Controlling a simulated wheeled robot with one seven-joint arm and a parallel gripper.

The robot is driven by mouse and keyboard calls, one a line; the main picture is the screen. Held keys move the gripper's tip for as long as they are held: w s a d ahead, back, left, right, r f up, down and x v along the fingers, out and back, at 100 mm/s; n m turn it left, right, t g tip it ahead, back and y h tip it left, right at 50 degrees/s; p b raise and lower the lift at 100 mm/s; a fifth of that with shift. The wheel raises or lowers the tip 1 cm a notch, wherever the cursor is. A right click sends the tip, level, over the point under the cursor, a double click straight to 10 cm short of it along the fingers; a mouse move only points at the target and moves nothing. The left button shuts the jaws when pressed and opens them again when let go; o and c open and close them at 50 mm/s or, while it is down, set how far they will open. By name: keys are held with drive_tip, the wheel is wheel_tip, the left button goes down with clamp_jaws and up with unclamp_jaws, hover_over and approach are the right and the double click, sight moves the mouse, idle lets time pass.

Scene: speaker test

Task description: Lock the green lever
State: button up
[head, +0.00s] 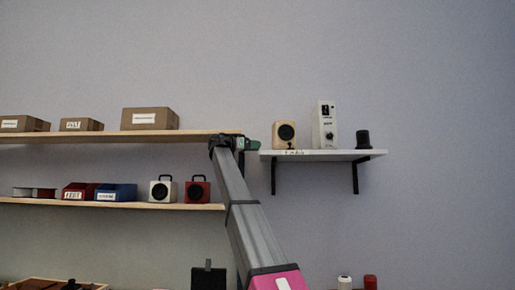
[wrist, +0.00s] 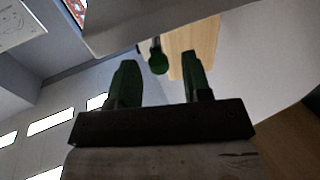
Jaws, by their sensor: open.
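A dark green lever (wrist: 158,58) with a rounded end and a thin stem shows in the wrist view, in front of a pale wooden surface (wrist: 205,40). My gripper (wrist: 157,62) is open, with one dark green finger on each side of the lever in that picture. The fingers look apart from the lever; how deep it lies between them I cannot tell. In the head view my gripper (head: 250,144) is at the left end of the white shelf, left of the wooden speaker (head: 285,135). I cannot make out the lever there.
The white wall shelf (head: 325,155) also holds a white device (head: 325,125) and a black cylinder (head: 363,139). To the left, a wooden shelf (head: 90,138) bears cardboard boxes. A lower shelf (head: 120,205) bears bins and two small speakers. The wall above is clear.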

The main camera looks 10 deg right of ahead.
drive_tip(key=shift+w+d, duration=0.1)
drive_tip(key=shift+d, duration=0.75)
clamp_jaws()
